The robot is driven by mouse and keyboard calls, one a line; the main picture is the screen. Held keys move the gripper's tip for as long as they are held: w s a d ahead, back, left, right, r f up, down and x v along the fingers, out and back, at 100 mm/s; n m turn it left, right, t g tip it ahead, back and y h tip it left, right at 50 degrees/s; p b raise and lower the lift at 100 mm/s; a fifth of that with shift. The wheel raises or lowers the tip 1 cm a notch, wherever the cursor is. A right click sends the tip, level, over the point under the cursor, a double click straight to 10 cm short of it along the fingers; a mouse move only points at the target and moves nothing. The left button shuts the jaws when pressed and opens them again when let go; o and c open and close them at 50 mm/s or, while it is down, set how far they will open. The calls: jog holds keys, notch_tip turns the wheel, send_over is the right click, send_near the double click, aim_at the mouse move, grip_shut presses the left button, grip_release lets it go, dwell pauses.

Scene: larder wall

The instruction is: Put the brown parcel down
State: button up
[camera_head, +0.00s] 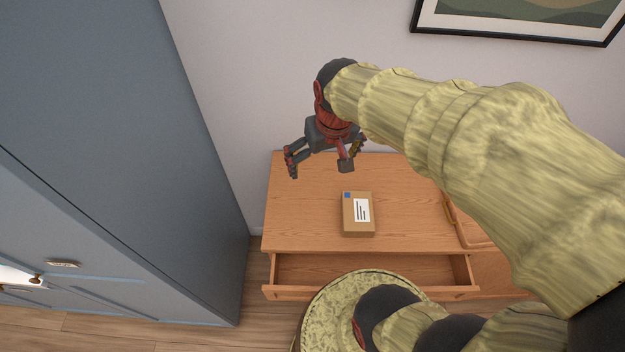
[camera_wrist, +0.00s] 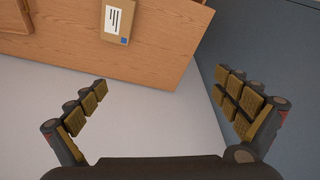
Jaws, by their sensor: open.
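The brown parcel (camera_head: 350,221) lies flat on the wooden dresser top (camera_head: 300,215). It has a white label with dark lines and a small blue square. In the wrist view the parcel (camera_wrist: 121,34) shows at the top, beyond the fingers and apart from them. My gripper (camera_head: 319,171) is open and empty, above and behind the parcel near the back left of the dresser top. In the wrist view the two fingers of my gripper (camera_wrist: 165,95) are spread wide with nothing between them.
An open, seemingly empty drawer (camera_head: 370,271) juts from the dresser's front. A wooden tray (camera_head: 452,217) is partly hidden behind my arm at the right. A tall blue-grey cabinet (camera_head: 120,150) stands at the left. A framed picture (camera_head: 520,22) hangs on the wall.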

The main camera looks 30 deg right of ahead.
jog(key=s+a+r+n+t, duration=0.2)
jog(key=s+a+r, duration=0.5)
jog(key=s, duration=0.1)
jog(key=shift+s+a+r+t+y, duration=0.15)
jog(key=shift+a+r+t+y, duration=0.15)
jog(key=shift+a+t, duration=0.1)
jog(key=shift+f, duration=0.1)
